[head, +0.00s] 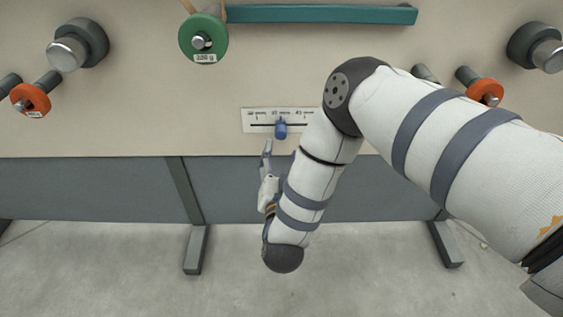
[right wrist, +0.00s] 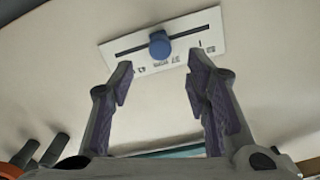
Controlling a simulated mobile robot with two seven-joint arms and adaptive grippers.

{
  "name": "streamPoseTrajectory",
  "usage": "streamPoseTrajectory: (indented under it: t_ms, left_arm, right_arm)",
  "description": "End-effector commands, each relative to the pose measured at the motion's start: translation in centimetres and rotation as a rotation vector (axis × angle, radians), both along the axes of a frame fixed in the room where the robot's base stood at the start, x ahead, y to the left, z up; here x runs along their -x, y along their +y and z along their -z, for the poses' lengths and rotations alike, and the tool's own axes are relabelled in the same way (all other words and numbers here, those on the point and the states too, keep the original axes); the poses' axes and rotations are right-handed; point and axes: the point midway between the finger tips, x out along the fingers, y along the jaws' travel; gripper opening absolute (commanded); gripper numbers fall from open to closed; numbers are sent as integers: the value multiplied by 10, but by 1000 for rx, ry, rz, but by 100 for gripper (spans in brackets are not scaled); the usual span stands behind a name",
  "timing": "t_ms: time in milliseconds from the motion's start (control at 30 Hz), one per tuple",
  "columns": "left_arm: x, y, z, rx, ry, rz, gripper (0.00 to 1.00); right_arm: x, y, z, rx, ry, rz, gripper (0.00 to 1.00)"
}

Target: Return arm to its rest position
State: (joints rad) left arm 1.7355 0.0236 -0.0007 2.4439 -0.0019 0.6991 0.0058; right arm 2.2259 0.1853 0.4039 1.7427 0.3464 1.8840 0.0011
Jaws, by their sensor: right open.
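My right arm (head: 350,135) comes in from the right of the head view and bends down in front of the panel. My right gripper (head: 267,150) points up toward the panel, just below and left of a blue slider knob (head: 281,130). In the right wrist view the gripper (right wrist: 160,76) is open, with nothing between its fingers. There the blue knob (right wrist: 159,44) shows beyond the fingertips, on a white scale plate (right wrist: 190,42) with a dark slot. The knob looks apart from both fingers. My left gripper is not in view.
The beige panel (head: 150,125) carries a green spool (head: 203,38), a teal bar (head: 320,14), orange rings on pegs at left (head: 30,98) and right (head: 486,92), and grey knobs (head: 77,45) near its sides. Open concrete floor (head: 100,270) lies below.

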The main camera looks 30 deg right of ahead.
Motion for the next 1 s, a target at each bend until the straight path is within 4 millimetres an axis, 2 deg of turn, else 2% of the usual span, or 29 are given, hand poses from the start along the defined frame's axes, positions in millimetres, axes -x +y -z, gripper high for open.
streamPoseTrajectory:
  t_ms: [100,200,667,767,833,867,900,967,1000]
  left_arm:
    - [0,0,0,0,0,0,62]
    - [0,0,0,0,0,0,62]
    - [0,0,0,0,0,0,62]
    - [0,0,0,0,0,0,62]
    - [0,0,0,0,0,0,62]
    - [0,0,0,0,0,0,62]
    - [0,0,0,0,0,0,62]
    - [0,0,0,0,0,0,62]
    - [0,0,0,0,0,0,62]
  right_arm:
    - [18,11,1,0,3,-1,44]
    - [25,15,0,0,1,0,44]
    - [27,16,2,-1,9,-4,44]
    - [43,25,36,-22,127,-64,44]
    - [71,37,82,-55,304,-150,44]
    - [89,43,104,-72,395,-192,44]
    - [118,50,133,-97,524,-244,44]
    - [165,59,170,-134,712,-317,44]
    - [200,64,189,-159,835,-359,44]
